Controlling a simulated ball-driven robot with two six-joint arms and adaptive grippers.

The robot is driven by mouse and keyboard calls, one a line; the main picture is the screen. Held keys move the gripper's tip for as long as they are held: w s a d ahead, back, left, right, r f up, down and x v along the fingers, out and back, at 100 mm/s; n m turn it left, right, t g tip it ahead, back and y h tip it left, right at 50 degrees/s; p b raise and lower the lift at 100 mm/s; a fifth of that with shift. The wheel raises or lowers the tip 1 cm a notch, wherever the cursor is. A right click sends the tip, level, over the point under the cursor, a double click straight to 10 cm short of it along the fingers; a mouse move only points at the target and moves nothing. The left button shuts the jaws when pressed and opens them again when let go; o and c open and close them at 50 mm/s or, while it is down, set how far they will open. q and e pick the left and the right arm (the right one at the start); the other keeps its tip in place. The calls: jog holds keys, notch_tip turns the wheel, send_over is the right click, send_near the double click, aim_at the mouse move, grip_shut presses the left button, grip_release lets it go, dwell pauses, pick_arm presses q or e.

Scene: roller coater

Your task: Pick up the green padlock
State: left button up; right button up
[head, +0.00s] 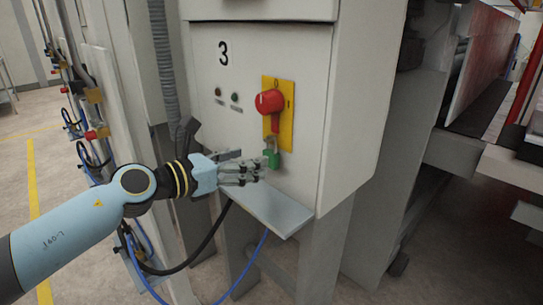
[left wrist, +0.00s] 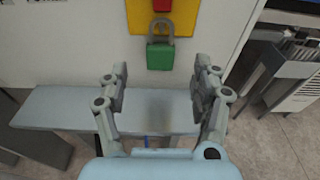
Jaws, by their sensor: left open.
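The green padlock (head: 271,158) hangs at the lower end of the yellow plate (head: 285,118), below the red rotary handle (head: 270,101), on the front of the grey cabinet. In the left wrist view the padlock (left wrist: 160,56) hangs upright with its grey shackle up. My left gripper (head: 262,170) is open and empty in front of the cabinet, close to the padlock. In the left wrist view the fingers (left wrist: 162,80) are spread wide, and the padlock shows between and beyond their tips, apart from them. My right gripper is in neither view.
A grey shelf (head: 265,208) juts from the cabinet (head: 225,68) just below my left gripper. Blue and black cables (head: 210,240) hang under it. Hoses and valves line the panel at left. Machinery stands at right.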

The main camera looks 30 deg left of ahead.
aim_at(268, 155)
pick_arm(q)
jog(key=x, duration=0.6)
jog(key=shift+f, duration=0.15)
jog(key=shift+s, duration=0.15)
jog(key=shift+c, duration=0.6)
jog(key=c, duration=1.2)
